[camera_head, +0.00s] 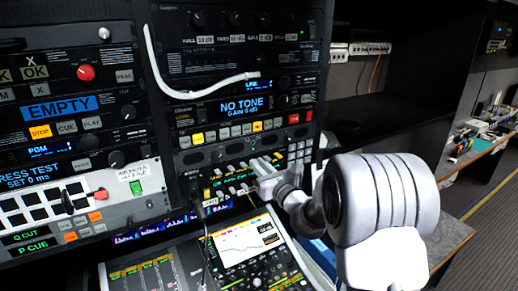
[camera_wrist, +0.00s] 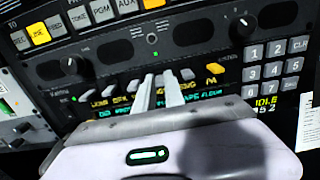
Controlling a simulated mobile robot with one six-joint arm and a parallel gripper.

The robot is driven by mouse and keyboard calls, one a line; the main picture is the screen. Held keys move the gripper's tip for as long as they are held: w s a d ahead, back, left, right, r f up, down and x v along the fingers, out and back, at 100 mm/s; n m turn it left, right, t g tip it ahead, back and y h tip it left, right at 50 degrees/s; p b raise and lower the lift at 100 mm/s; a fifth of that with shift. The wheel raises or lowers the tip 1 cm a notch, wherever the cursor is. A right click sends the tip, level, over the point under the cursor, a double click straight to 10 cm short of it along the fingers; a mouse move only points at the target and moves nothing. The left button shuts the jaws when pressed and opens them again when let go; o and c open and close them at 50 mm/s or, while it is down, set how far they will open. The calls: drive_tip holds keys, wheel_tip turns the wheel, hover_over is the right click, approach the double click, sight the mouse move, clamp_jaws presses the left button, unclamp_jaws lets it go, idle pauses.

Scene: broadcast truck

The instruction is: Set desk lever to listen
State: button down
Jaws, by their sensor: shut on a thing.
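A row of small pale key levers (camera_wrist: 110,92) runs along a dark desk panel in the wrist view, with a yellow one (camera_wrist: 212,68) at the right end. The same lever row (camera_head: 236,189) shows on the rack panel in the head view. My gripper (camera_wrist: 160,78) reaches into the middle of the row and is shut on a lever there. Its fingers stand close together and cover most of that lever, so its position cannot be told. In the head view my gripper (camera_head: 258,164) meets the panel's right part. The labels under the levers are partly covered and hard to read.
A numeric keypad (camera_wrist: 273,70) is right of the levers, and a black knob (camera_wrist: 243,27) is above. A white cable (camera_head: 155,65) hangs over the rack. A sloped desk with a lit screen (camera_head: 240,245) lies below my gripper. Open room is at the right.

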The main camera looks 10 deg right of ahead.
drive_tip(key=r+g+p, duration=0.2)
drive_tip(key=p, duration=0.2)
drive_tip(key=shift+h+p, duration=0.4)
drive_tip(key=shift+w+g+p, duration=0.1)
drive_tip(key=shift+g+p, duration=0.35)
drive_tip(key=shift+g, duration=0.35)
drive_tip(key=shift+w+g+h, duration=0.1)
drive_tip(key=shift+g+h, duration=0.4)
drive_tip(key=shift+g, duration=0.2)
drive_tip(key=shift+r, duration=0.1)
drive_tip(key=c, duration=1.4)
unclamp_jaws()
drive_tip(key=shift+c, duration=0.2)
